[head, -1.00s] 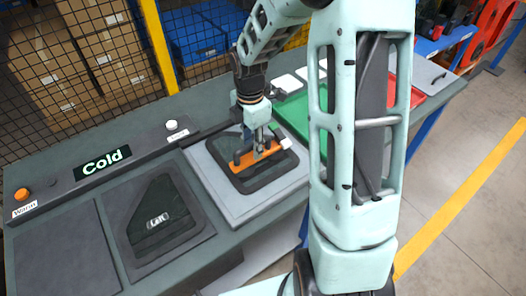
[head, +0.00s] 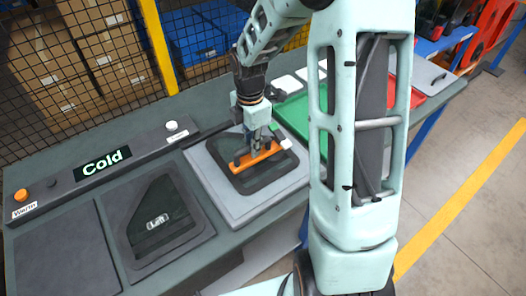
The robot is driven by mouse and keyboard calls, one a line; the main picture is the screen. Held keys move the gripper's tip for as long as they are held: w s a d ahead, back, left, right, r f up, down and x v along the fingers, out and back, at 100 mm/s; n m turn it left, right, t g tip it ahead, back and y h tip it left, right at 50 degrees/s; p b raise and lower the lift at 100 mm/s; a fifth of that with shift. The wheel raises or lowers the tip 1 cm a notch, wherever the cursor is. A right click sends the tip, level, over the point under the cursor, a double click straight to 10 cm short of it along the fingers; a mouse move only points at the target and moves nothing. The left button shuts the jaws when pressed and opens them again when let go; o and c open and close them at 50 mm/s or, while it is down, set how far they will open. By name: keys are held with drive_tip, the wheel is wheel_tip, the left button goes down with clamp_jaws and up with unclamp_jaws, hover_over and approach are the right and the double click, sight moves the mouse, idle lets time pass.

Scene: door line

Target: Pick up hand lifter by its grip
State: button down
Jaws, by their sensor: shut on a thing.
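The hand lifter (head: 243,164) shows as an orange bar with dark parts, over a dark square panel (head: 262,182) on a light grey plate. My gripper (head: 257,147) points down from above and is shut on the middle of the orange bar. My fingers hide part of the bar. I cannot tell whether the lifter touches the panel below it.
A dark door-shaped panel (head: 158,222) with a small handle lies in a recess to the left. Behind it are a "Cold" sign (head: 103,163), an orange button (head: 21,195) and a white button (head: 172,126). A green tray (head: 296,112) is at the right. A wire fence stands behind.

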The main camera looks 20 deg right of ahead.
drive_tip(key=shift+r, duration=0.15)
drive_tip(key=shift+r+p, duration=1.8)
drive_tip(key=shift+r, duration=0.15)
drive_tip(key=shift+w, duration=0.2)
